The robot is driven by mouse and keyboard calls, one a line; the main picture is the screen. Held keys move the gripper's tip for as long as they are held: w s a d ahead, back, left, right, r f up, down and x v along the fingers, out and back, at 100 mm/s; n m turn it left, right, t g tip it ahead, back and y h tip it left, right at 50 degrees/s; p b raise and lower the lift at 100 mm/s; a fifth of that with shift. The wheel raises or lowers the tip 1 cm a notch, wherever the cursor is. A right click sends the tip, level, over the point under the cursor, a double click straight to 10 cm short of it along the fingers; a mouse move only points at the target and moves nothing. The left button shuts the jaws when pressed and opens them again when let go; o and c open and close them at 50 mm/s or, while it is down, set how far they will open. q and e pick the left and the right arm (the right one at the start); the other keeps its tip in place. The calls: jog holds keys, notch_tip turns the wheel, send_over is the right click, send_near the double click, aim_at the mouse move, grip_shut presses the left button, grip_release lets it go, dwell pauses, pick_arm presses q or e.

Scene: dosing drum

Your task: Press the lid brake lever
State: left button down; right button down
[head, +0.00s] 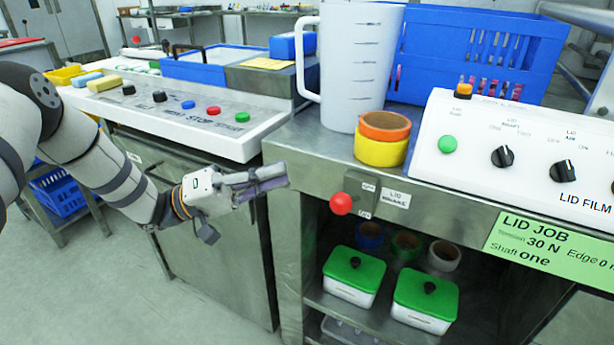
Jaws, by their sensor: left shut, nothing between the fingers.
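The lid brake lever (341,204) shows as a red ball knob at the front edge of the steel bench, on a small grey plate. A white label (396,199) beside it reads "LID" with a second word too small to read surely. My left gripper (284,178) is shut and empty. It points right, to the left of the red knob and a little higher in the picture, apart from it. My right gripper is not in view.
Orange and yellow tape rolls (381,151) and a white measuring jug (352,70) stand on the bench above the lever. A white control panel (520,150) is at right. Green-lidded boxes (352,270) sit on the shelf below.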

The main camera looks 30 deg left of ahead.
aim_at(348, 201)
pick_arm(q)
jog(key=w+d+r, duration=0.1)
jog(key=d, duration=0.7)
jog(key=shift+w+d+p, duration=0.15)
jog(key=shift+d+p, duration=0.25)
jog(key=shift+p, duration=0.05)
